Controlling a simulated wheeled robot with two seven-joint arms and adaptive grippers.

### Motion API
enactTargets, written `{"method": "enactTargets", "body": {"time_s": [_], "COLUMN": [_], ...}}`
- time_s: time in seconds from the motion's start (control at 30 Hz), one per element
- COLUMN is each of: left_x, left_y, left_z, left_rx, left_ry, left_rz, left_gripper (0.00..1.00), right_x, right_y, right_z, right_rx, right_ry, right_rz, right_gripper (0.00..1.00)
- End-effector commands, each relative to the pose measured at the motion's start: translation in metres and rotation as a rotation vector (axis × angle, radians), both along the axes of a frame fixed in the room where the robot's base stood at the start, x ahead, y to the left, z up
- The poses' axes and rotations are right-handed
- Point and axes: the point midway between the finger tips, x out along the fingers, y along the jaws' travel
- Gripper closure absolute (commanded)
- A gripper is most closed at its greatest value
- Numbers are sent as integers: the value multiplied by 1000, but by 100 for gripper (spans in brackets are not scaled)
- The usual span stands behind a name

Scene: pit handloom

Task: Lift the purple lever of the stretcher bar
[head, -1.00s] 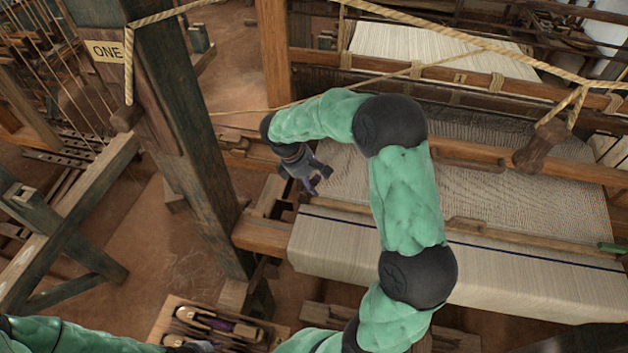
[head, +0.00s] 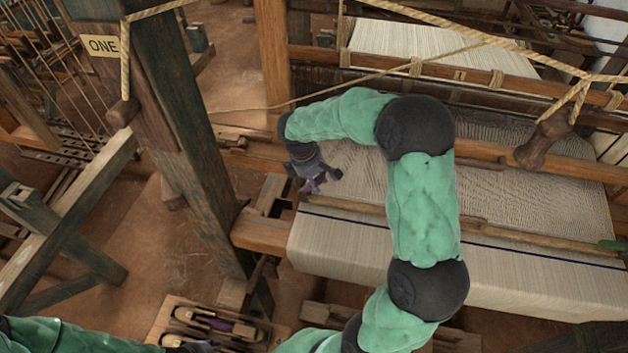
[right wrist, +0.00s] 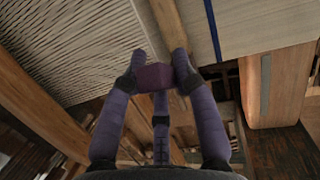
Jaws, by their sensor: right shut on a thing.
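The purple lever (right wrist: 155,77) sits between the fingertips of my right gripper (right wrist: 157,74) in the right wrist view, and the fingers are shut on it. In the head view my right gripper (head: 316,180) is at the left end of the wooden stretcher bar (head: 500,237), which lies across the cloth. The bar also shows in the right wrist view (right wrist: 166,22). The lever is mostly hidden by the gripper in the head view.
Pale cloth (head: 450,275) with a dark stripe hangs over the front beam. A thick dark post (head: 185,150) stands left of my right gripper. A wooden tray (head: 170,310) with shuttles lies at the bottom. Ropes (head: 450,35) cross above the loom.

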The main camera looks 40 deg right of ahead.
Motion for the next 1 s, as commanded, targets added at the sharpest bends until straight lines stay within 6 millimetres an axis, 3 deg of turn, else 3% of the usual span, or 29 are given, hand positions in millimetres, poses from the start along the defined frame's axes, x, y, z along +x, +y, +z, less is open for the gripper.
{"method": "enactTargets", "body": {"time_s": [0.43,0.47,0.53,1.0], "left_x": [0,0,0,0], "left_y": [0,0,0,0], "left_z": [-3,-3,-3,-3], "left_rx": [0,0,0,0], "left_ry": [0,0,0,0], "left_rz": [0,0,0,0], "left_gripper": [60,60,60,60], "right_x": [-3,-3,-3,-2], "right_y": [-1,-1,-1,0], "right_z": [-2,-2,-2,7], "right_rx": [35,35,35,32], "right_ry": [-41,-41,-41,-44], "right_rz": [3,3,3,1], "right_gripper": [100,66,46,45]}}
